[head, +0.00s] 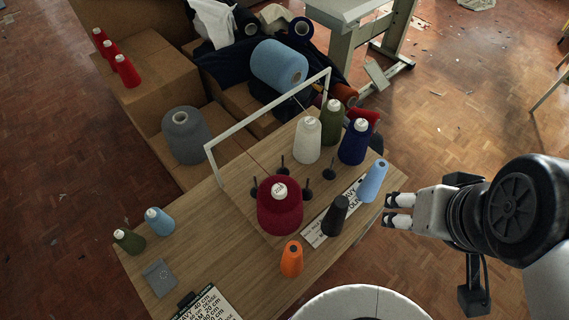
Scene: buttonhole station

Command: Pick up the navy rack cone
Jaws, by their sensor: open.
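The navy rack cone (355,143) is a dark blue thread cone with a pale, labelled top. It stands upright at the right end of the rack, beside the olive cone (331,122) and to the right of the white cone (307,141). My gripper (388,209) is at the right of the head view, its fingers pointing left. It is open with nothing between the fingers, apart from the navy cone and lower in the picture. The light blue cone (373,181) stands between them in the picture. The navy cone's base is partly hard to make out.
A big crimson cone (280,207) and several bare pegs (307,191) are on the rack. A dark cone (335,216) and an orange cone (291,259) stand at the table's front. A white frame bar (268,109) crosses behind.

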